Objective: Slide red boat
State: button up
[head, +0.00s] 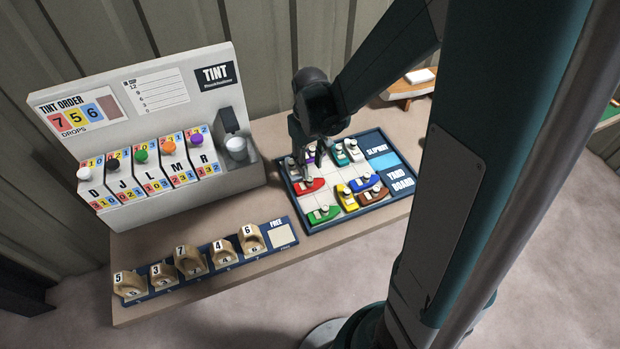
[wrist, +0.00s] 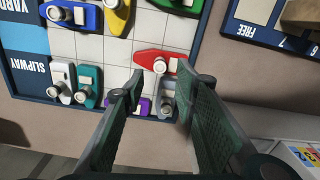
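The red boat (head: 312,187) lies on the yard board (head: 330,224), near its left edge in the head view. In the wrist view the red boat (wrist: 146,58) lies just beyond my fingertips, with a round knob and a pale block on top. My gripper (head: 304,172) is over the board's left part, pointing down. In the wrist view my gripper (wrist: 161,72) is open, with its fingers on either side of the red boat's knob end and a grey boat (wrist: 166,108). I cannot tell whether a finger touches either boat.
A purple boat (wrist: 142,101) is close beside my left-hand finger. Teal (wrist: 89,77) and white (wrist: 61,72) boats stand nearby. Blue, yellow, green and brown (head: 372,195) boats are also on the board. Several empty cells lie mid-board. The tint stand (head: 165,205) is to the left.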

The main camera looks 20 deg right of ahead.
aim_at(310, 178)
jog(key=shift+f, duration=0.15)
jog(key=shift+f+b, duration=0.65)
jog(key=shift+f, duration=3.05)
grip_shut()
